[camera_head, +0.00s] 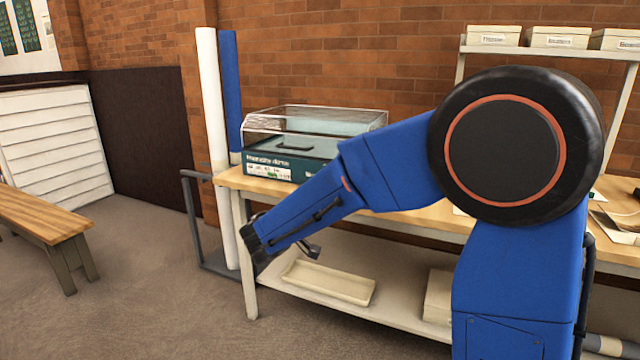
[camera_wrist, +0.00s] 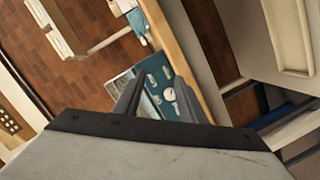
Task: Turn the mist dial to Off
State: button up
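The humidity unit (camera_head: 285,165) stands on the wooden bench top at the left end. It has a teal front panel with white markings and a clear cover. In the wrist view, a small round white dial (camera_wrist: 170,94) shows on the teal panel (camera_wrist: 157,76), beside the right finger. Its setting is too small to read. My gripper (camera_wrist: 160,84) appears open and empty, with its two fingers apart and pointing towards the panel. Contact with the dial cannot be made out. In the head view, my arm's end is low in front of the bench; the fingertips are not clear.
The bench top (camera_head: 410,222) runs right from the unit. A lower shelf (camera_head: 365,308) holds a shallow cream tray (camera_head: 328,282). White and blue rolls (camera_head: 211,100) stand upright left of the bench. A wooden seat (camera_head: 38,212) is at far left, with clear floor between.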

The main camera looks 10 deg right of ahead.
jog(key=w+a+n+t, duration=0.1)
jog(key=w+a+t, duration=0.25)
jog(key=a, duration=0.45)
jog(key=shift+g+y, duration=0.35)
jog(key=shift+y, duration=0.05)
jog(key=x, duration=1.8)
jog(key=shift+w+a, duration=0.1)
jog(key=shift+f, duration=0.1)
jog(key=shift+c, duration=0.6)
jog(key=c, duration=0.6)
